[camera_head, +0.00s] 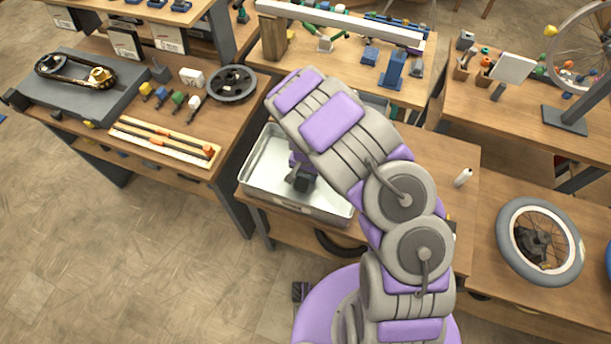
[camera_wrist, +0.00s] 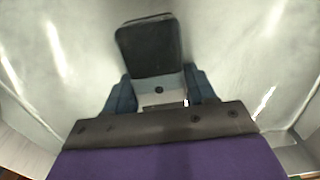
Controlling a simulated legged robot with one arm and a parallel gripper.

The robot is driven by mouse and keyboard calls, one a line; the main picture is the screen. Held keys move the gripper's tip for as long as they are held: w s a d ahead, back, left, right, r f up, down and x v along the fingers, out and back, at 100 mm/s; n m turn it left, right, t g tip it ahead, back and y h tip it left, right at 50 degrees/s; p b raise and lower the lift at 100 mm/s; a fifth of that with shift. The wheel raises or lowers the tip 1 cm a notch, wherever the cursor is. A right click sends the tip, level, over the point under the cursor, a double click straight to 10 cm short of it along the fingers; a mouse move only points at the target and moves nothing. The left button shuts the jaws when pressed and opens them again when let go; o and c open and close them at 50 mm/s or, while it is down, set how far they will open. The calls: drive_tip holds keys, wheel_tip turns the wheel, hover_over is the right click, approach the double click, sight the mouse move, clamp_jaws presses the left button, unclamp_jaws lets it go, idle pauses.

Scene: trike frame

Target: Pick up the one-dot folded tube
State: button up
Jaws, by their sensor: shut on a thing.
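My gripper (camera_wrist: 160,88) reaches down into a shiny metal tray (camera_head: 262,190) on the middle bench. It is shut on a black folded tube (camera_wrist: 149,48), which shows in the wrist view as a dark, rounded block beyond the blue-grey fingers. The tube lies over or close to the tray's pale floor; whether it touches cannot be told. Its dot marking cannot be made out. In the head view my gripper (camera_head: 302,180) is a small dark shape inside the tray, and my arm hides the tray's right part.
The left bench holds a chain drive (camera_head: 76,70), a black wheel (camera_head: 232,83) and a wooden rack (camera_head: 165,141). A spoked wheel (camera_head: 540,241) lies on the right bench, and a white bottle (camera_head: 462,177) stands right of my arm. The tray walls surround my gripper.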

drive_tip(key=c, duration=0.4)
wheel_tip(320, 180, up, 18)
drive_tip(key=p, duration=0.4)
drive_tip(key=w+d+r+n, duration=0.1)
drive_tip(key=d+r, duration=0.2)
drive_tip(key=d, duration=0.1)
drive_tip(key=w+d+r+n+b, duration=0.1)
drive_tip(key=d+r, duration=0.2)
drive_tip(key=d, duration=0.2)
drive_tip(key=w+d+r+n+b, duration=0.1)
drive_tip(key=d+r+n, duration=0.1)
drive_tip(key=d, duration=0.3)
drive_tip(key=shift+w+d+r, duration=0.1)
drive_tip(key=shift+w+r, duration=0.25)
drive_tip(key=shift+r, duration=0.1)
